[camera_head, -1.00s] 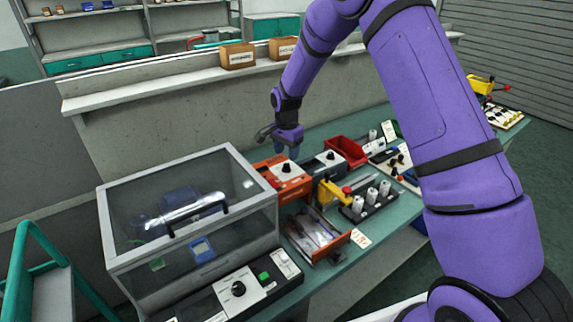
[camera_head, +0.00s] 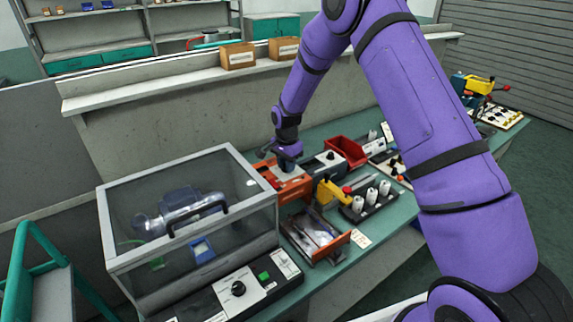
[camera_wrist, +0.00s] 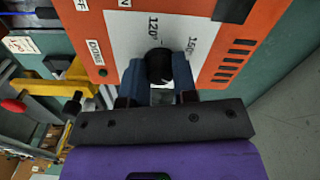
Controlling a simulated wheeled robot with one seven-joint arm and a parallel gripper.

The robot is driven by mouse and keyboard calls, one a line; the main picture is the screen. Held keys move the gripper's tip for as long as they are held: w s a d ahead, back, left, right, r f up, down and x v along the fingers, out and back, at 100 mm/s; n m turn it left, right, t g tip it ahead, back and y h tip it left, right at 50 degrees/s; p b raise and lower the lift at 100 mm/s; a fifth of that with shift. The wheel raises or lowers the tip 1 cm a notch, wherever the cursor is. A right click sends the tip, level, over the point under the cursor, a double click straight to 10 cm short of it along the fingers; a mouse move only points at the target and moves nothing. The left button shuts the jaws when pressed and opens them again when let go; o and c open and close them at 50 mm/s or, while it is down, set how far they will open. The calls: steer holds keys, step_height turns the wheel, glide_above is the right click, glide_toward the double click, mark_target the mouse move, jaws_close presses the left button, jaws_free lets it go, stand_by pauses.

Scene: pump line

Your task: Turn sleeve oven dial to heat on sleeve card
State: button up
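The sleeve oven appears to be the orange box (camera_head: 294,187) on the bench, with a white top panel. In the wrist view, the orange box (camera_wrist: 270,22) fills the top, and its panel shows 120° and 150° marks. The black dial (camera_wrist: 159,66) stands on that panel. My gripper (camera_head: 287,168) is down at the box top. In the wrist view, my gripper's fingers (camera_wrist: 159,78) lie on either side of the dial; whether they press on it is unclear.
A clear-sided case (camera_head: 187,262) stands to the left, with a black-and-white control panel (camera_head: 238,288) before it. A grey box with a dial (camera_head: 328,163), a red bin (camera_head: 346,152) and a yellow tool (camera_head: 329,193) crowd the right. An orange tray (camera_head: 338,246) sits in front.

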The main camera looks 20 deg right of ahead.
steer(key=shift+n, duration=0.3)
steer(key=n, duration=1.1)
steer(key=shift+n, duration=0.4)
steer(key=n, duration=1.1)
steer(key=shift+n, duration=0.3)
steer(key=o, duration=0.9)
steer(key=shift+r, duration=0.1)
